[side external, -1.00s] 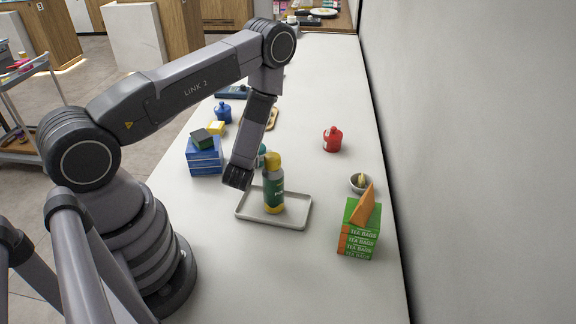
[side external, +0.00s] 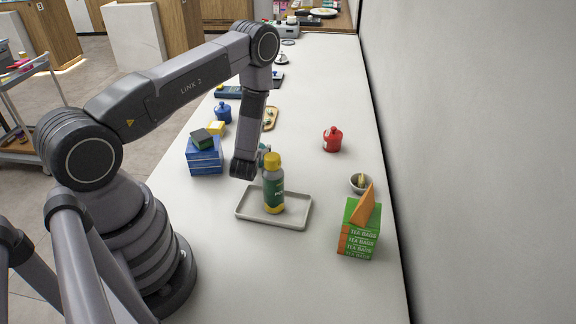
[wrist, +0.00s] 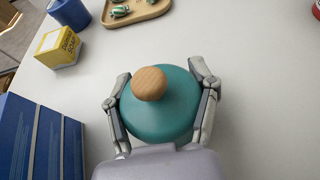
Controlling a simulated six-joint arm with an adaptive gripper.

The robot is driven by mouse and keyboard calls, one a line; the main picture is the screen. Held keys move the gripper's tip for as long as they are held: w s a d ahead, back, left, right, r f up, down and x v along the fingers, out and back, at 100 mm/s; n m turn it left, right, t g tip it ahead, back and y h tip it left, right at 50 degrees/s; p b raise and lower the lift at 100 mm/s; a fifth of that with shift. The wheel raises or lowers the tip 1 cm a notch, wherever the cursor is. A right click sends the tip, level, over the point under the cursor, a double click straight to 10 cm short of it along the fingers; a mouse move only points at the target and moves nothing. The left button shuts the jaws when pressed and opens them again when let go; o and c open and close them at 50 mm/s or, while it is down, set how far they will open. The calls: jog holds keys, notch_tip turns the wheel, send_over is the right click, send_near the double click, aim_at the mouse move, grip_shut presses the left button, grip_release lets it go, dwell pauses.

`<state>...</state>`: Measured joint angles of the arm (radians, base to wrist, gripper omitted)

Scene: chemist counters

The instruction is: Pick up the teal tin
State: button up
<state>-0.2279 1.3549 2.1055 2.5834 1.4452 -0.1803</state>
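The teal tin (wrist: 160,108) is round, with a wooden knob (wrist: 150,83) on its lid. In the wrist view it sits between the two fingers of my gripper (wrist: 163,98), one on each side, very close to its wall. Whether they touch or press on it does not show. In the side view my gripper (side external: 261,156) is behind the yellow-capped bottle, and only a bit of teal shows beside it. The tin's base and any gap to the counter are hidden.
A yellow-capped bottle (side external: 273,187) stands on a grey tray (side external: 297,218) close to my gripper. Blue boxes (side external: 205,160) and a yellow soap box (wrist: 58,47) are at left. A red canister (side external: 333,140) and green tea boxes (side external: 358,238) are at right. The counter between is clear.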

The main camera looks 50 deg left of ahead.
jog(key=c, duration=0.5)
jog(key=shift+r, duration=0.1)
